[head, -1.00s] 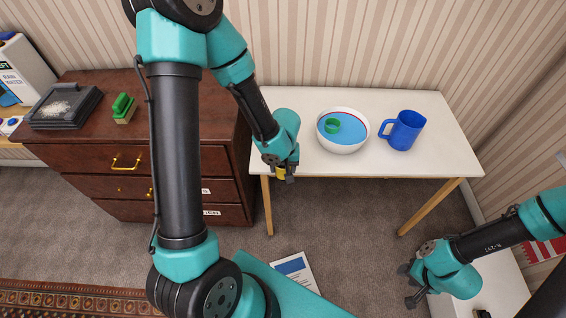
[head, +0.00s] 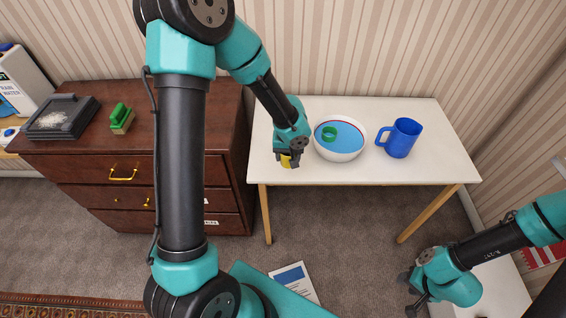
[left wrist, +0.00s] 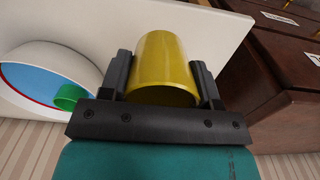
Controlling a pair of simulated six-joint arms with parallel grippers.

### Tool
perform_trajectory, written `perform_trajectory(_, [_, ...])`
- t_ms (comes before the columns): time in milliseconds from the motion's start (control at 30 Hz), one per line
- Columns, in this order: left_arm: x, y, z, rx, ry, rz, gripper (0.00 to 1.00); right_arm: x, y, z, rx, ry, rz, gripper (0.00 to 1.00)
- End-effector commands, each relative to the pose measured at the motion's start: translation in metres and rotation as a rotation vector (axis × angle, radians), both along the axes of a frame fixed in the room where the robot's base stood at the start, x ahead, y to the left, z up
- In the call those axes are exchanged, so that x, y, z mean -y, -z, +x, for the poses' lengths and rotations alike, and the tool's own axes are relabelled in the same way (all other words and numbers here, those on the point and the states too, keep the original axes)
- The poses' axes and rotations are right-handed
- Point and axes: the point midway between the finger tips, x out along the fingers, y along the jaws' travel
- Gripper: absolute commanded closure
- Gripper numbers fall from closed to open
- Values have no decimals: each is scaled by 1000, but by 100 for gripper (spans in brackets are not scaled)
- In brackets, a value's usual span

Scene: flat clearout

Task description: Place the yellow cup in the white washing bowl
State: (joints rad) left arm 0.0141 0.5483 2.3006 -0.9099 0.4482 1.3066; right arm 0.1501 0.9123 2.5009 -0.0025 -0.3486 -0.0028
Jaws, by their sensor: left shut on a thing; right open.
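The yellow cup (head: 285,160) is held in my left gripper (head: 290,162), over the front left part of the white table. In the left wrist view the cup (left wrist: 163,68) sits between both fingers of the left gripper (left wrist: 164,85). The white washing bowl (head: 340,152) stands on the table just right of the gripper. It has a red line inside the rim, blue water and a green cup (head: 329,133) in it. The bowl also shows at the left of the left wrist view (left wrist: 28,100). My right gripper (head: 413,292) is open and empty, low at the right, away from the table.
A blue jug (head: 401,138) stands right of the bowl on the white table (head: 440,165). The table's right end is clear.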

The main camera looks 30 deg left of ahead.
Motion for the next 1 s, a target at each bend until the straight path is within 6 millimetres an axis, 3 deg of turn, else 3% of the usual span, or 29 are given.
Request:
perform_trajectory(200, [18,-45,62,8,61,0,69,0,0,0,0,0,0,57])
perform_trajectory(367, [49,-80,91,5,129,-1,69,0,0,0,0,0,0,57])
perform_trajectory(533, [64,-94,99,0,162,0,69,0,0,0,0,0,0,57])
perform_trajectory(1000, [64,-94,99,0,163,1,69,0,0,0,0,0,0,57])
